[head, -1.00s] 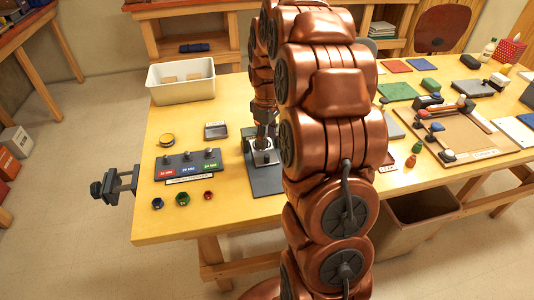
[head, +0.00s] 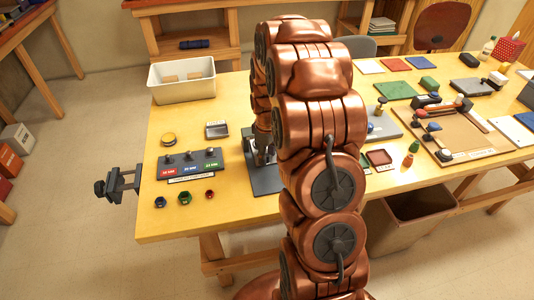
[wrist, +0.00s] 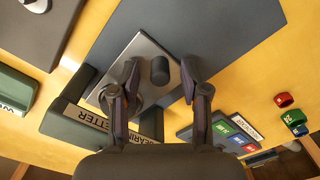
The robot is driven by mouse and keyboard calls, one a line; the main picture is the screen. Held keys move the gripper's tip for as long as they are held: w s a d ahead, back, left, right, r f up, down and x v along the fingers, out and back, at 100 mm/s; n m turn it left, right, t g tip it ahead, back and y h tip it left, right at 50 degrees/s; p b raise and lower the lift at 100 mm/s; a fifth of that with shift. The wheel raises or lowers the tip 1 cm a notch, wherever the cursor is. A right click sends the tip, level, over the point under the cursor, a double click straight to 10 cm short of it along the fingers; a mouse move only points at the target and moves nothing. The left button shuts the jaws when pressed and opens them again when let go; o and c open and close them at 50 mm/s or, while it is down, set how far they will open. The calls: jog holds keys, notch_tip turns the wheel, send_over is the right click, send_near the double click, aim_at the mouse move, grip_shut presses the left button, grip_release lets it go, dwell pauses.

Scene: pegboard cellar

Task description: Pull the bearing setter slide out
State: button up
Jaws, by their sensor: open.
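The bearing setter has a flat dark grey base (wrist: 225,45) and a dark frame with a label reading "BEARING SETTER" (wrist: 100,118) in the wrist view. Its slide is a lighter grey metal plate (wrist: 140,50) with a short black upright knob (wrist: 160,70). My gripper (wrist: 160,64) is open, with one finger on each side of the knob; I cannot tell whether either touches it. In the head view the dark base (head: 264,182) shows left of my arm, and my gripper (head: 263,153) is low over it. My arm hides much of the setter there.
A panel with red, blue and green labels (head: 190,163) stands left of the setter, with several coloured rings in front. A small square tray (head: 216,130) and a white bin (head: 181,85) are behind. A tan bin (head: 415,215) stands on the floor at right.

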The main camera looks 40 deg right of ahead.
grip_shut()
dwell(0.6)
